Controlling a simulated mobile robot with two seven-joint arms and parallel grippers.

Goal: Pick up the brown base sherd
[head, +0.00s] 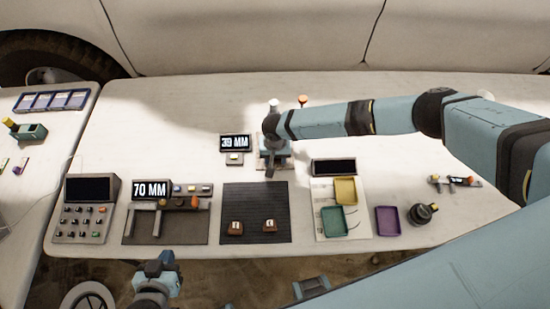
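Two small brown pieces with pale tags lie on the black ribbed mat (255,190): a left brown piece (235,228) and a right brown piece (269,226). Their marks are too small to read, so I cannot tell which is the base sherd. My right gripper (270,172) points down behind the mat's far edge, at the device with the 39 MM display, and is apart from both pieces. My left gripper (163,264) is low at the front, left of the mat, near the table's front edge. I cannot see the finger gaps of either gripper clearly.
A caliper stand with a 70 MM display (151,189) and a button panel (84,208) stand left of the mat. Yellow (345,190), green (334,222) and purple (388,221) trays stand to the right. A dark round object (422,213) sits beside them.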

